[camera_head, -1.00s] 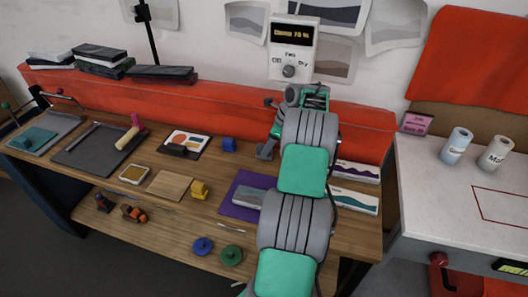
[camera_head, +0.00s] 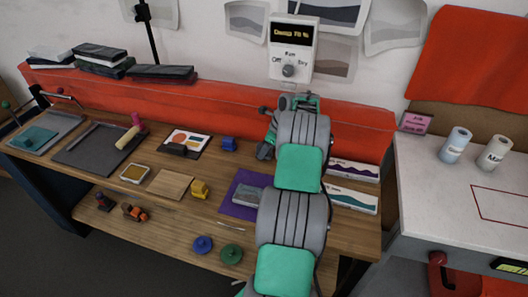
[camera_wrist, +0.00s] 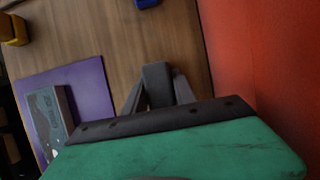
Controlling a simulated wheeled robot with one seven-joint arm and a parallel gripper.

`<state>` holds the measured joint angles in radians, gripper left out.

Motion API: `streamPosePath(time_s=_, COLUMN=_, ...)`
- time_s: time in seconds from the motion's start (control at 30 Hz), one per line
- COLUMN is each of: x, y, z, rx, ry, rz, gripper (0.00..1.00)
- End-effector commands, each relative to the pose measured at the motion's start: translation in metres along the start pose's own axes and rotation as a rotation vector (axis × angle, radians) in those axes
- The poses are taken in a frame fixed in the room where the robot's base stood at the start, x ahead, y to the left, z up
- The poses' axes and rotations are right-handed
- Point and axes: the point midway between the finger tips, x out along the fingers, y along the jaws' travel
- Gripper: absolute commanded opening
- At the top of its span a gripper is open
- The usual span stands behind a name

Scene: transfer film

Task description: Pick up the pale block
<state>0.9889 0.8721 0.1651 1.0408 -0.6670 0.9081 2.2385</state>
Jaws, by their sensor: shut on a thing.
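My gripper (camera_wrist: 157,92) points down beside the red back panel, above the wooden bench, and is shut on a plain grey block (camera_wrist: 157,80) between its fingers. In the head view my gripper (camera_head: 265,151) is partly hidden by my arm. I cannot tell whether the held block touches the bench. Pale blocks with wave pictures (camera_head: 352,171) (camera_head: 350,200) lie right of my arm. A greyer picture block (camera_head: 247,195) lies on the purple mat (camera_head: 238,211); it also shows in the wrist view (camera_wrist: 46,122).
The red panel (camera_head: 200,101) runs along the back of the bench.

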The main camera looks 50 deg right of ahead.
Motion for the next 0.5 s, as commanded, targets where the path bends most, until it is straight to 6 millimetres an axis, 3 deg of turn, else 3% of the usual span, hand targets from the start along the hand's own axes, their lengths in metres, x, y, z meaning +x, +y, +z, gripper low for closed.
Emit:
streamPosePath(time_s=0.2, x=-0.0001, y=-0.0001, z=0.0, rx=0.0, ry=0.0, rz=0.0, gripper=0.0)
streamPosePath(time_s=0.5, x=-0.0007, y=-0.0003, z=0.0001, rx=0.0, ry=0.0, rz=-0.001, gripper=0.0)
